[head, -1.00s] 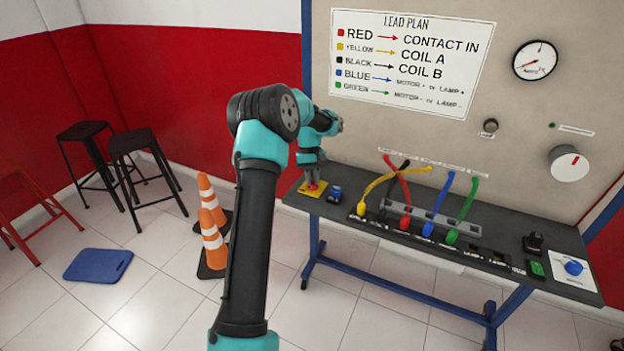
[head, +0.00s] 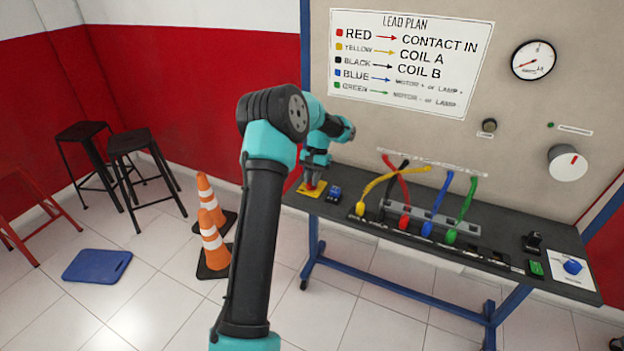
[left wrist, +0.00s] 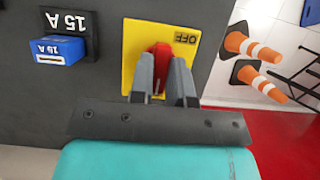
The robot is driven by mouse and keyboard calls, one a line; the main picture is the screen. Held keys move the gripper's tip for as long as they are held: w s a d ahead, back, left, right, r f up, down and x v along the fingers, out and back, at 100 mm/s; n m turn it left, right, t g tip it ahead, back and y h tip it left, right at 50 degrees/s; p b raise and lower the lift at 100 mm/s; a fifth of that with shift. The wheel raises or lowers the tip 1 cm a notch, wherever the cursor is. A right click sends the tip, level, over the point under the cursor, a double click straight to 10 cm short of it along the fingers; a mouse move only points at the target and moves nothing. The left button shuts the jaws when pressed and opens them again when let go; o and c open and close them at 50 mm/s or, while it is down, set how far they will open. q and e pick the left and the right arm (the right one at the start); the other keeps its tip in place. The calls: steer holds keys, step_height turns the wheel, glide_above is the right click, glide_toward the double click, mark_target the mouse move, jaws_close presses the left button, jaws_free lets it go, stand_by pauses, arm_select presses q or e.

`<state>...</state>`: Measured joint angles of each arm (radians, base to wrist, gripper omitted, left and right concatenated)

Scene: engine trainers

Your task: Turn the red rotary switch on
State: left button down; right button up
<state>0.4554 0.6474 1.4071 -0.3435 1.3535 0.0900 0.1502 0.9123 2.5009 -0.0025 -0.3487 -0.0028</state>
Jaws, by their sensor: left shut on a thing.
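The red rotary switch (left wrist: 160,53) sits on a yellow plate (left wrist: 182,32) at the left end of the bench. In the left wrist view the plate shows the word OFF, upside down. My left gripper (left wrist: 163,85) is shut on the red knob, with one grey finger on each side of it. In the head view the left gripper (head: 311,187) reaches down to the knob, and the yellow plate (head: 297,200) shows around it. The fingers hide part of the knob and the lower part of the plate. My right gripper is in neither view.
A blue 15 A block (left wrist: 59,50) stands beside the yellow plate. Colored leads (head: 405,190) plug into the dark bench (head: 350,230). The panel behind carries a lead plan sign (head: 405,62), a gauge (head: 533,61) and a white dial (head: 568,162). Orange cones (head: 213,240) stand on the floor.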

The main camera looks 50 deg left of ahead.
arm_select(q)
steer(key=shift+s+d+f, duration=0.1)
steer(key=shift+f, duration=0.1)
steer(key=c, duration=1.1)
jaws_free()
steer(key=shift+c, duration=0.2)
steer(key=shift+o, duration=0.3)
steer(key=shift+r, duration=0.2)
steer(key=v, duration=1.7)
steer(key=shift+r, duration=0.1)
